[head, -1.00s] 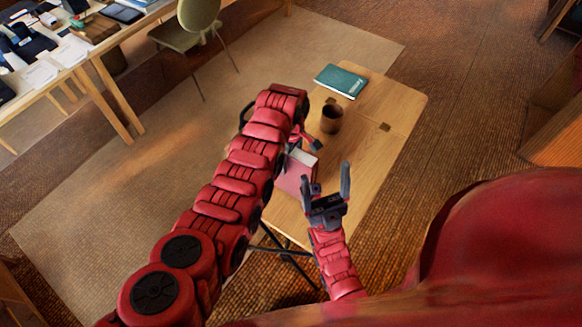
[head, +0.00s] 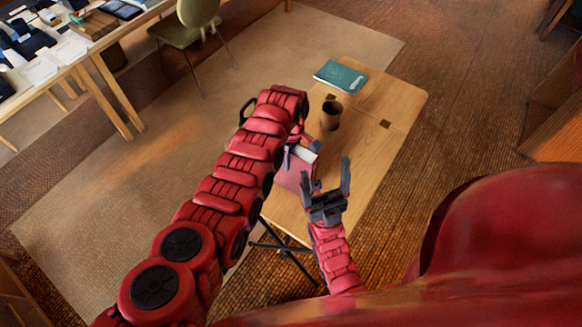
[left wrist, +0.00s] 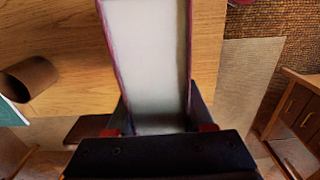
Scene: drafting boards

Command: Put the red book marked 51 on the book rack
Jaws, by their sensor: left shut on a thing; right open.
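A red book (head: 291,178) with white page edges is upright at the near part of the small wooden table, partly behind my left arm. My left gripper (head: 301,150) is shut on its upper end. In the left wrist view, the book's pale page block and thin red covers (left wrist: 148,50) run between the two fingers. I cannot tell whether the book touches the tabletop, and no number is readable. My right gripper (head: 328,190) is open and empty, just right of the book, fingers pointing up. I cannot make out a book rack.
On the wooden table (head: 400,100) stand a brown cup (head: 331,116), beyond the red book, and a teal book (head: 341,77) lying flat at the far end. The table's right side is clear. A cluttered desk (head: 95,50) and green chair (head: 186,32) are at upper left.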

